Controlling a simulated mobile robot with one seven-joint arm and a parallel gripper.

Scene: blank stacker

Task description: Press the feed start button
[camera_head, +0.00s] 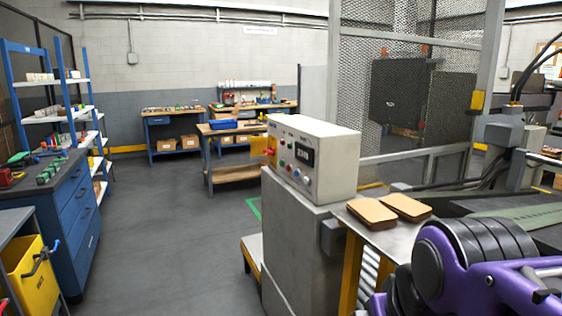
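A pale grey control box (325,152) stands on a grey pedestal (300,235) near the picture's centre. Its left-facing panel carries several small coloured buttons and a dark display (303,154). A green button (282,163) and a red one (271,141) show on it. The labels are too small to read, so I cannot tell which is the feed start button. My purple and black arm (455,262) fills the lower right, to the right of the control box and apart from its panel. I cannot make out my gripper's fingertips in this view.
Two brown blanks (372,212) lie on a metal table beside the box. A mesh guard (405,90) stands behind. A blue cabinet (75,205) and yellow bin (28,270) are at left. The grey floor (165,235) between is clear.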

